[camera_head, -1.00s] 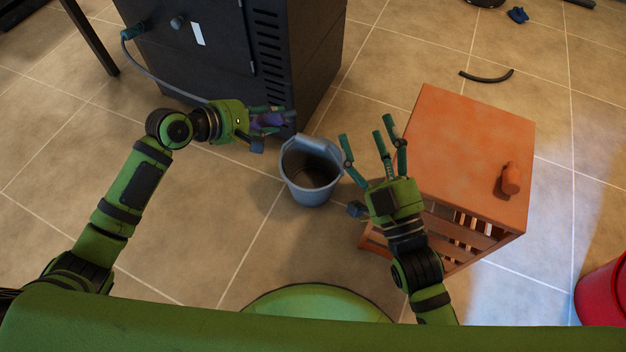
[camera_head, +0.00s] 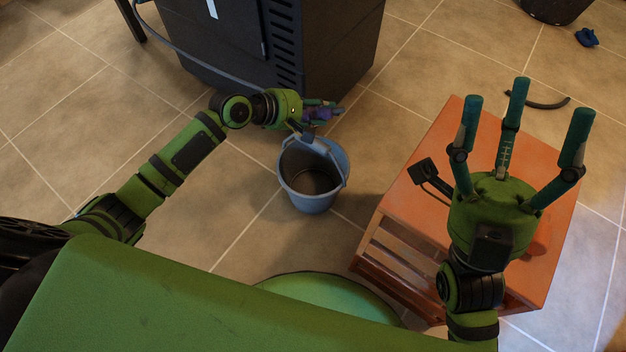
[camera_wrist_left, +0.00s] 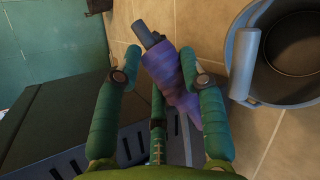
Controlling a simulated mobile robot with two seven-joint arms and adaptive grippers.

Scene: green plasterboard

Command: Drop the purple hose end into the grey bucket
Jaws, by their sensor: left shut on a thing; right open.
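The purple hose end (camera_head: 318,114) is held in my left gripper (camera_head: 322,108), whose fingers are shut around it. In the left wrist view the purple hose end (camera_wrist_left: 168,72) has a dark grey tip and lies between the fingers of the gripper (camera_wrist_left: 163,80). The grey bucket (camera_head: 314,200) stands upright on the floor, just below the left gripper in the head view, its opening facing up and empty. In the wrist view the bucket (camera_wrist_left: 243,70) is at the right, apart from the hose end. My right gripper (camera_head: 520,130) is open and empty above the orange cabinet.
The orange cabinet (camera_head: 450,140) stands right of the bucket. A large black cabinet (camera_head: 340,50) stands behind the bucket, with a grey hose (camera_head: 165,50) running along it toward my left arm. A short dark hose piece (camera_head: 548,105) lies on the floor. Tiled floor left of the bucket is clear.

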